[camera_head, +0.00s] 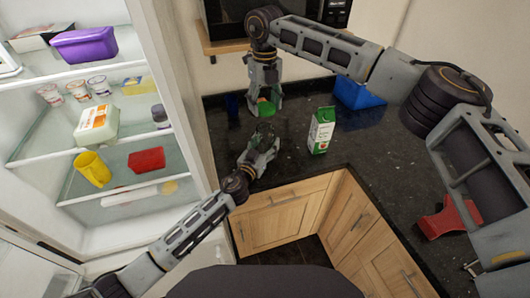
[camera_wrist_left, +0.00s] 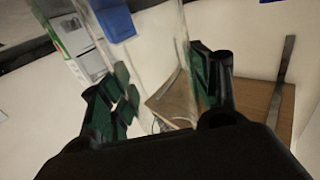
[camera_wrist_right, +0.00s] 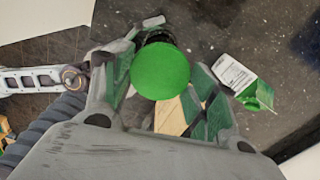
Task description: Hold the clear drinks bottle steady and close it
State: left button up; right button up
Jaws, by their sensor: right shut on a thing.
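My right gripper (camera_head: 264,100) points down over the counter and is shut on a green cap (camera_head: 265,107). The right wrist view shows the round top of the cap (camera_wrist_right: 160,70) between the fingers. My left gripper (camera_head: 266,138) is just below and in front of the right one. In the left wrist view, a see-through shape, seemingly the clear bottle (camera_wrist_left: 152,38), stands between the spread left fingers (camera_wrist_left: 165,85). I cannot tell whether both pads press on it. The bottle is hard to make out in the head view, and whether the cap touches its neck is hidden.
A green and white carton (camera_head: 321,130) stands on the dark counter (camera_head: 380,150) right of the grippers. A blue container (camera_head: 358,94) is behind it, and a red object (camera_head: 447,217) lies at the right. An open fridge (camera_head: 130,127) stands at the left.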

pick_arm(q)
jog(key=c, duration=0.9)
pick_arm(e)
jog(key=shift+f, duration=2.45)
jog(key=shift+f, duration=0.1)
jog(key=shift+f, duration=0.8)
jog(key=shift+f, duration=0.55)
pick_arm(q)
grip_shut()
